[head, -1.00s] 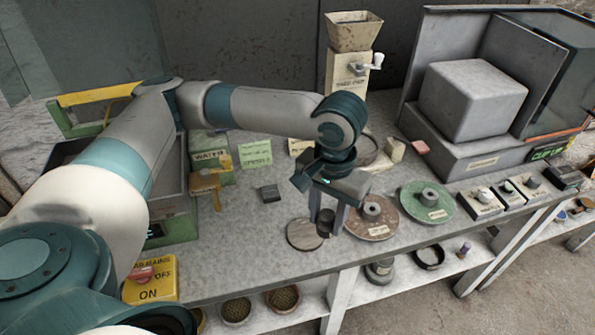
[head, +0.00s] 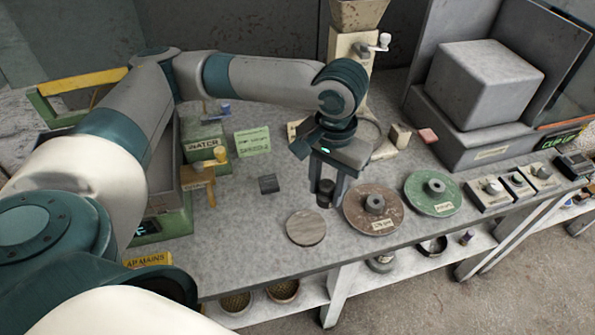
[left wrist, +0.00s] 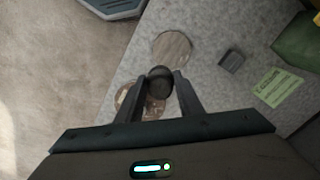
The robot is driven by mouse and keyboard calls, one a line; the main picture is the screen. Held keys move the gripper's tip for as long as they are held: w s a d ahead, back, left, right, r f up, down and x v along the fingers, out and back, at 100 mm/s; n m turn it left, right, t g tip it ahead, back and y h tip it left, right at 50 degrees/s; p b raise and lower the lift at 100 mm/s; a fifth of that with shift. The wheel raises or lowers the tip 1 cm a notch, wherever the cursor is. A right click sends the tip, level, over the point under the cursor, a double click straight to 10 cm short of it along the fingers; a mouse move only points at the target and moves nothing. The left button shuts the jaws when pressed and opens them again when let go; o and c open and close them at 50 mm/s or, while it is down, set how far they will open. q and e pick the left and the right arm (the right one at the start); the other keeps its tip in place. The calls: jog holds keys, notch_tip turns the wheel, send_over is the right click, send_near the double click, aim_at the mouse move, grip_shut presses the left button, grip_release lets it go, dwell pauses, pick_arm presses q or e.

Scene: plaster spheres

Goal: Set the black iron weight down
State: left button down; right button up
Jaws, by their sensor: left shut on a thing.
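My left gripper (head: 327,188) points down over the bench and is shut on the black iron weight (head: 324,198), a small dark cylinder. In the left wrist view the weight (left wrist: 160,84) sits between the two fingertips (left wrist: 162,90). In the head view it appears just behind the gap between a pale round wooden disc (head: 306,228) and a brown disc (head: 360,220). It looks held above the bench, but I cannot tell the exact height. The wooden disc also shows in the left wrist view (left wrist: 172,46). My right gripper is not in view.
A green disc (head: 433,206) lies right of the brown one. A small dark block (head: 268,184) and a green card (head: 252,142) lie to the left. A hopper machine (head: 352,50) stands behind. The bench top (head: 250,235) is bare towards its front edge.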

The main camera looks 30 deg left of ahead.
pick_arm(q)
jog(key=shift+w+m, duration=0.5)
jog(key=shift+m, duration=0.1)
jog(key=w+a+f+m, duration=0.1)
jog(key=w+a+m, duration=0.3)
jog(key=w+m, duration=0.7)
jog(key=m, duration=0.6)
jog(key=shift+f+y, duration=0.2)
jog(key=shift+y, duration=0.2)
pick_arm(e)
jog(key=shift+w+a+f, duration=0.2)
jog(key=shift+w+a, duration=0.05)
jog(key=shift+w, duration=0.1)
pick_arm(q)
jog(key=shift+w, duration=0.1)
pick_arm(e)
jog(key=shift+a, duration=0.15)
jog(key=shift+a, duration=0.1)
